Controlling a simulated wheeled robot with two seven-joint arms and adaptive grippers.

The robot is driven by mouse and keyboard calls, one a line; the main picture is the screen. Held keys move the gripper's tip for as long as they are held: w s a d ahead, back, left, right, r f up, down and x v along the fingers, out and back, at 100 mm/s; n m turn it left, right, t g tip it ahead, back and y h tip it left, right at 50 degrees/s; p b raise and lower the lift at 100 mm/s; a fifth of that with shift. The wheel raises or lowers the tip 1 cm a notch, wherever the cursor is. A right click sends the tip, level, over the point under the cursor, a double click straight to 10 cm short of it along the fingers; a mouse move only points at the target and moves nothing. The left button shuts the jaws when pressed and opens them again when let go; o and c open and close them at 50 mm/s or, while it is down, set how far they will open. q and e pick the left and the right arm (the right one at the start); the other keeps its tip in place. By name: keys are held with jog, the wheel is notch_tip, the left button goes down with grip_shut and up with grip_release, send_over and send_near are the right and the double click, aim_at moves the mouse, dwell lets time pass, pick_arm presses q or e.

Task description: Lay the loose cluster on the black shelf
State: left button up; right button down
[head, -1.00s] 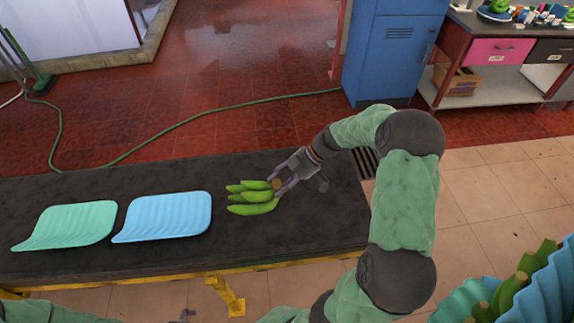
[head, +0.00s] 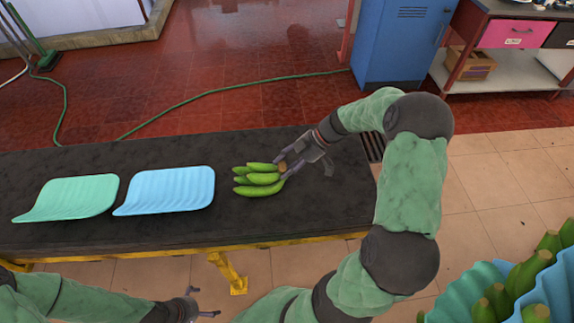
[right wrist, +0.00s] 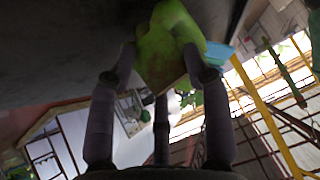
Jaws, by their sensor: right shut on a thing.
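The loose cluster (head: 259,179) is a small hand of green bananas at the right part of the black shelf (head: 225,228). It appears to lie on the shelf's surface, with its cut end toward my right gripper (head: 284,171). My right gripper is shut on that end. In the right wrist view, the cluster (right wrist: 172,42) sits between the fingers, close to the dark surface. My left gripper (head: 204,304) is at the bottom of the head view, apart from the cluster, with its fingers spread and nothing between them.
A green tray (head: 66,198) and a blue tray (head: 165,190) lie on the shelf left of the cluster. More green bananas with light-blue sheets (head: 470,284) stand at the lower right. A blue cabinet (head: 403,40) stands behind. A green hose (head: 215,92) crosses the floor.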

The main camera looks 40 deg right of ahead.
dwell(0.6)
jog(key=shift+c, duration=2.3)
grip_release()
jog(key=shift+f, duration=0.15)
jog(key=v, duration=1.2)
